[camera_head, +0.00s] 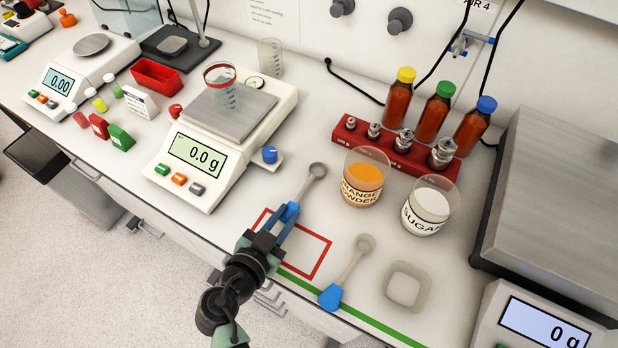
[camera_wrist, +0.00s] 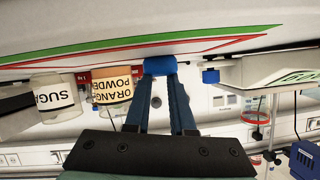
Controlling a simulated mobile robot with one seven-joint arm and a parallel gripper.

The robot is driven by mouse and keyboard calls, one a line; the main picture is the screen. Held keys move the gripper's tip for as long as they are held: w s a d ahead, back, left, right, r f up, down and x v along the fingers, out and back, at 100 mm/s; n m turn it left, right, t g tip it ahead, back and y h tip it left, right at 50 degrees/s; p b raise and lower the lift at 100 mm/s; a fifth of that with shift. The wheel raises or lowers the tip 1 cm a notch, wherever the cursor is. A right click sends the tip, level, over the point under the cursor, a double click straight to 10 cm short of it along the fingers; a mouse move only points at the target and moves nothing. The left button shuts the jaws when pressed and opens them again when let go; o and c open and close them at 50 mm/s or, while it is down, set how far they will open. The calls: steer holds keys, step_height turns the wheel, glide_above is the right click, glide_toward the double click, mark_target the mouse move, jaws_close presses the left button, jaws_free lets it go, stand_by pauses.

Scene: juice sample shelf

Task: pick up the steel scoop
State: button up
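The steel scoop has a grey bowl (camera_head: 318,171), a thin stem and a blue handle (camera_head: 290,212). It points away from me over the red outlined square, in line with my gripper (camera_head: 284,222). My gripper's two slim blue fingers are at the handle. In the wrist view the blue handle (camera_wrist: 160,66) sits right at the tips of my gripper (camera_wrist: 160,82). A small gap shows between the fingers; whether they press on the handle is unclear. I cannot tell if the scoop is lifted. A second, paler scoop (camera_head: 347,271) with a blue handle lies to the right.
An orange powder beaker (camera_head: 362,178) and a sugar beaker (camera_head: 430,206) stand right of the steel scoop. A red weight block (camera_head: 353,136) is behind them. A balance (camera_head: 201,162) stands to the left. A square dish (camera_head: 407,287) lies near the green edge line.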

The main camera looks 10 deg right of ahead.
mark_target(304, 191)
steer(key=shift+x, duration=1.25)
jaws_close()
